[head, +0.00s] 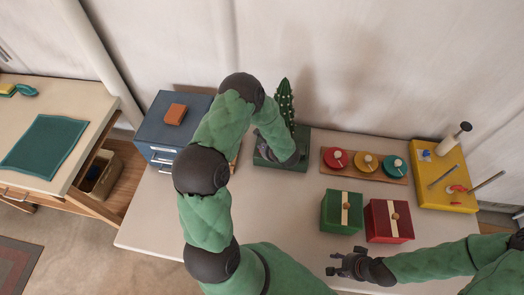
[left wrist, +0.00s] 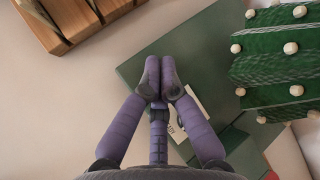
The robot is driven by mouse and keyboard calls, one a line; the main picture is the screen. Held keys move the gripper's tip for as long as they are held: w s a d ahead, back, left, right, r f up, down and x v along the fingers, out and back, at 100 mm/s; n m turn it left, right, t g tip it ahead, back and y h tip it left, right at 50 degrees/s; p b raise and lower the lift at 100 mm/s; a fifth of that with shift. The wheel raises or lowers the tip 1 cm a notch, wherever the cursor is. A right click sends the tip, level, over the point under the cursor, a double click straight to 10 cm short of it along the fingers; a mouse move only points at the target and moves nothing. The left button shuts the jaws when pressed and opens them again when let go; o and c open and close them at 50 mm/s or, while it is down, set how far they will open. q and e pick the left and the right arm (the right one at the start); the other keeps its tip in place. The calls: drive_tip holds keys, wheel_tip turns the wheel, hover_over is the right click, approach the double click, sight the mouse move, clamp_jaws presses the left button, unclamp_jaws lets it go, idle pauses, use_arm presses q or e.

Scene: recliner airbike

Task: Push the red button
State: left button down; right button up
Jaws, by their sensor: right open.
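The red round button-like piece (head: 337,160) sits at the left end of a wooden board (head: 352,175), beside a yellow and a teal one. My left gripper (head: 272,158) is well to its left, over the dark green base (head: 300,135) of a cactus. In the left wrist view the purple fingertips (left wrist: 160,70) are together, with nothing visible between them, over the green base (left wrist: 205,35). A white label (left wrist: 195,100) there is partly hidden by a finger. My right gripper (head: 350,265) is open and empty near the table's front edge.
The cactus (head: 285,102) stands close to my left gripper. Green (head: 341,211) and red (head: 389,221) boxes stand in front of the board. A yellow tray (head: 432,180) is at right, a blue drawer box (head: 172,130) at left. The table's front left is clear.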

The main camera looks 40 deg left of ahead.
use_arm(q)
drive_tip(key=shift+f+b, duration=0.4)
drive_tip(key=shift+b, duration=0.1)
use_arm(e)
drive_tip(key=shift+f, duration=0.55)
use_arm(q)
drive_tip(key=shift+r, duration=0.15)
drive_tip(key=shift+r+p, duration=0.35)
drive_tip(key=shift+r, duration=0.45)
use_arm(e)
drive_tip(key=shift+r, duration=0.35)
drive_tip(key=shift+r+p, duration=1.15)
use_arm(q)
wheel_tip(320, 180, up, 6)
